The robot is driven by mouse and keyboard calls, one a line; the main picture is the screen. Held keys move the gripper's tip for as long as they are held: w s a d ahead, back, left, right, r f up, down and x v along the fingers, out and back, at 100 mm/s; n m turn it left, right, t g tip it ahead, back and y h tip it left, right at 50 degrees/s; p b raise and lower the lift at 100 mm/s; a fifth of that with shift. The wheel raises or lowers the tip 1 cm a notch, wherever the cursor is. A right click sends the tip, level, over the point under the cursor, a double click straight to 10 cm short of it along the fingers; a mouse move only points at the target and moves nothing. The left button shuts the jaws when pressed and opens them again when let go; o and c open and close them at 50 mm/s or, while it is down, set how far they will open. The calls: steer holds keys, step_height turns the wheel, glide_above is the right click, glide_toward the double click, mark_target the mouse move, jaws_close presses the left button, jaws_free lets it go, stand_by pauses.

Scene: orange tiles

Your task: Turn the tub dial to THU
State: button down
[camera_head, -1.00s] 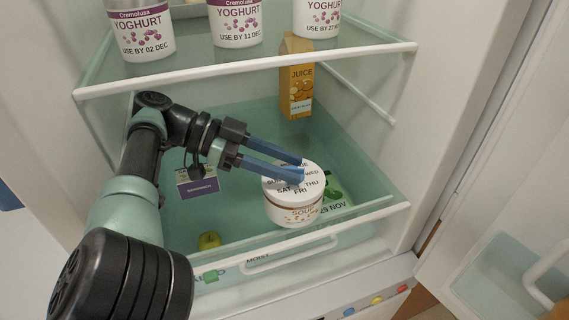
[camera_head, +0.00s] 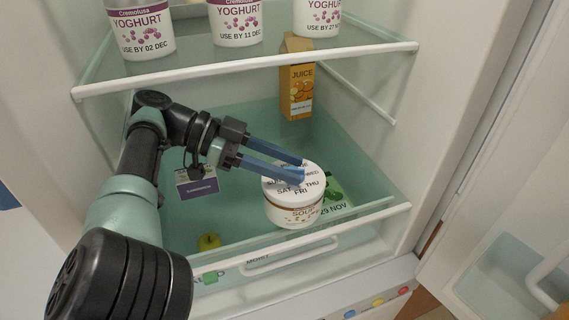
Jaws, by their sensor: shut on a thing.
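The soup tub (camera_head: 294,213) stands upright on the lower glass shelf of the fridge. The day names at the back are partly covered. I cannot make out a pointer.
A juice carton (camera_head: 297,78) stands behind the tub. A purple box (camera_head: 197,183) is under my wrist, and a yellow-green fruit (camera_head: 209,241) lies front left. A green packet (camera_head: 338,193) is right of the tub. Yoghurt pots (camera_head: 235,22) stand on the upper shelf (camera_head: 250,66).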

stand_by(0.6)
steer(key=shift+c, duration=2.3)
jaws_free()
steer(key=p, duration=0.4)
steer(key=shift+r+t, duration=0.3)
steer(key=shift+r, duration=0.05)
steer(key=n+t+p, duration=0.1)
steer(key=p, duration=0.7)
steer(key=n+t+p, duration=0.2)
steer(key=p, duration=0.7)
steer(key=shift+s, duration=0.2)
steer(key=p, duration=0.2)
steer(key=n+t+p, duration=0.1)
steer(key=p, duration=0.1)
steer(key=shift+s+d+t+y+p, duration=0.1)
steer(key=shift+d+t+y+p, duration=0.05)
steer(key=shift+t+y+p, duration=0.15)
